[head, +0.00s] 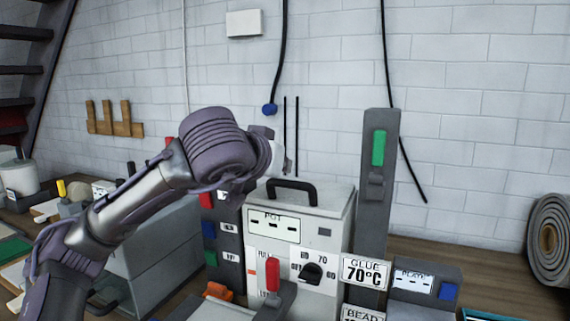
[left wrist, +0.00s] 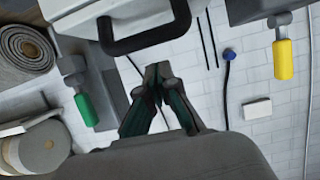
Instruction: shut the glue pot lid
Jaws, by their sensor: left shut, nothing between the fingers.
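The glue pot (head: 270,255) is a white box with a "POT" label, a red lever and a black knob on its front. Its lid (head: 330,205) has a black handle (head: 291,184) and looks flat across the top; I cannot tell whether a gap is left. My left gripper (head: 285,163) is above and behind the handle, partly hidden by its own wrist. In the left wrist view, its fingertips (left wrist: 158,72) are together and empty, close to the black handle (left wrist: 145,42) but seemingly apart from it. My right gripper is not in view.
A grey post with a green-handled lever (head: 379,148) stands right of the pot. A "GLUE 70°C" sign (head: 364,272) is in front of it. A dark panel with coloured switches (head: 228,240) is at the pot's left. A rolled rug (head: 550,240) lies far right. The brick wall is behind.

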